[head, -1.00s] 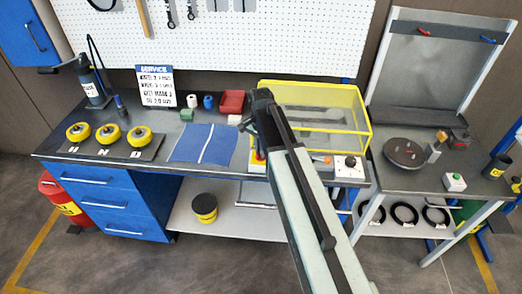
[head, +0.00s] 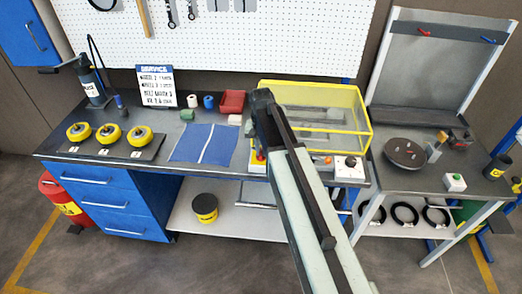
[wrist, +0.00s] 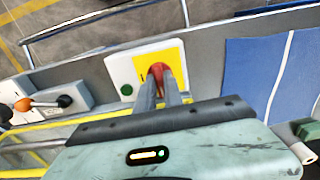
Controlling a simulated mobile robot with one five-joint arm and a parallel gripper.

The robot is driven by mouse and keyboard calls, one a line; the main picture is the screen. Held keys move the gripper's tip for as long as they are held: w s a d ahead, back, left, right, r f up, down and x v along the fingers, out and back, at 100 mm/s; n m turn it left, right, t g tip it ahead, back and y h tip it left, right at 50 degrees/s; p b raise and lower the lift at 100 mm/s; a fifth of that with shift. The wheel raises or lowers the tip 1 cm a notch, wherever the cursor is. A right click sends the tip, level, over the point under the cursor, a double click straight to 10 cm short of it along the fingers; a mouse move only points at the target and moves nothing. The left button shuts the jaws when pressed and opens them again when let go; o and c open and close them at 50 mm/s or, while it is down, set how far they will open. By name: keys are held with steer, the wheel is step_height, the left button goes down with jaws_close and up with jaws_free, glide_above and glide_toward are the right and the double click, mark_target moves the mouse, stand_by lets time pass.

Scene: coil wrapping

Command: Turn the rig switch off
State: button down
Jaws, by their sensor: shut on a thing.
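The rig switch is a red knob (wrist: 160,70) on a yellow square plate (wrist: 177,58), set in a white panel (wrist: 120,70) on the bench's front strip. A dark green round button or lamp (wrist: 127,90) sits on the same panel. My gripper (wrist: 162,78) is shut on the red knob, with a finger on each side of it. In the head view, my gripper (head: 259,148) reaches down to the switch at the bench's front edge, and a little red and yellow shows there. The fingers cover much of the knob, so I cannot tell its turn position.
A yellow-framed clear guard (head: 345,100) stands just behind and right of my gripper. An orange knob (head: 327,160) and a black dial (head: 350,162) lie to its right. A blue mat (head: 205,143) lies left. Yellow rollers (head: 108,134) stand farther left.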

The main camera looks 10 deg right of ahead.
mark_target(261, 151)
stand_by(0.4)
steer(key=c, duration=1.5)
jaws_free()
steer(key=shift+o, duration=0.2)
step_height(261, 151, up, 8)
steer(key=p, duration=0.8)
steer(key=shift+f, duration=0.15)
